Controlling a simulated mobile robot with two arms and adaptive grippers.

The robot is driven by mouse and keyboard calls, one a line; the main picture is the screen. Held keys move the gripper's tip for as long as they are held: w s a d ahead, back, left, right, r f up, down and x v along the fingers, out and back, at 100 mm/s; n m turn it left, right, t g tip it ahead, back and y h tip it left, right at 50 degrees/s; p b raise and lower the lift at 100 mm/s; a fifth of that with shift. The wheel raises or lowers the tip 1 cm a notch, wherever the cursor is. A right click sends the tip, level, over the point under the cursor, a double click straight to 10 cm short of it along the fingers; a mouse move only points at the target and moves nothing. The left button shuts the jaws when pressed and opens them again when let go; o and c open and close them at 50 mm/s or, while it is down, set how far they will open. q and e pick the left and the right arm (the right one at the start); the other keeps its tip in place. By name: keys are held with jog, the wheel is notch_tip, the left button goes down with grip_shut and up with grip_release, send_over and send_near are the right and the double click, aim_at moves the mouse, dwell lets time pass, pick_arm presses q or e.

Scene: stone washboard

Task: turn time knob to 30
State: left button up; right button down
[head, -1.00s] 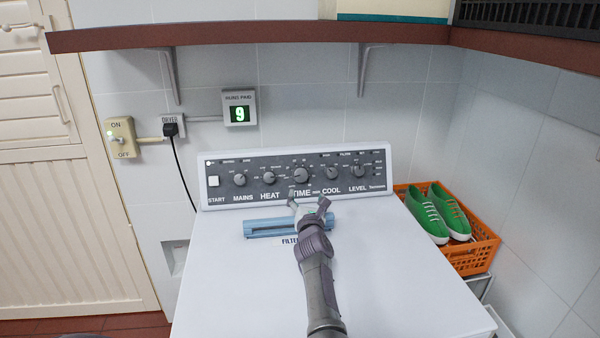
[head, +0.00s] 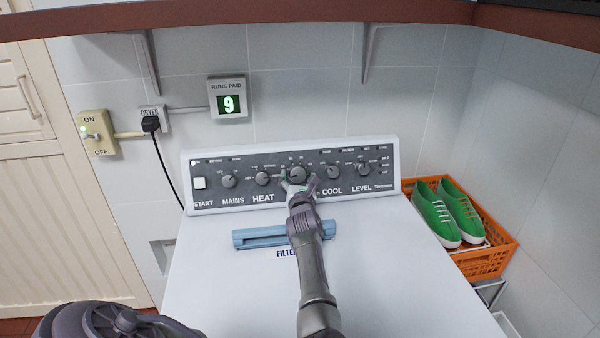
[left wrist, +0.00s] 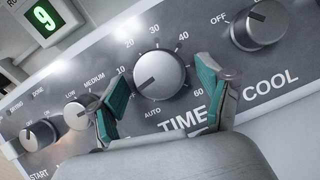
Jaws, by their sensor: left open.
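The time knob (left wrist: 160,74) is a round silver knob on the dryer's dark control panel; it also shows in the head view (head: 298,174). Its marker line points lower left, between 10 and AUTO. The 30 mark (left wrist: 154,28) is at the top of its dial. My left gripper (head: 299,183) is at the knob and open. In the left wrist view its green-padded fingers (left wrist: 158,88) stand on either side of the knob, with gaps visible between pads and knob. My right gripper is not in view.
The cool knob (left wrist: 260,25) is close to the right finger, and the heat knob (left wrist: 81,115) is close to the left one. A blue filter handle (head: 262,237) lies below the panel. An orange crate with green shoes (head: 484,262) stands at the right.

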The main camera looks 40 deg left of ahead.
pick_arm(q)
jog(key=shift+d+r, duration=0.1)
jog(key=shift+r, duration=0.05)
jog(key=shift+s, duration=0.1)
jog(key=shift+c, duration=1)
jog(key=c, duration=1)
jog(key=shift+o, duration=0.2)
pick_arm(e)
jog(key=shift+s+d, duration=0.4)
jog(key=shift+d, duration=0.1)
jog(key=shift+a, duration=0.1)
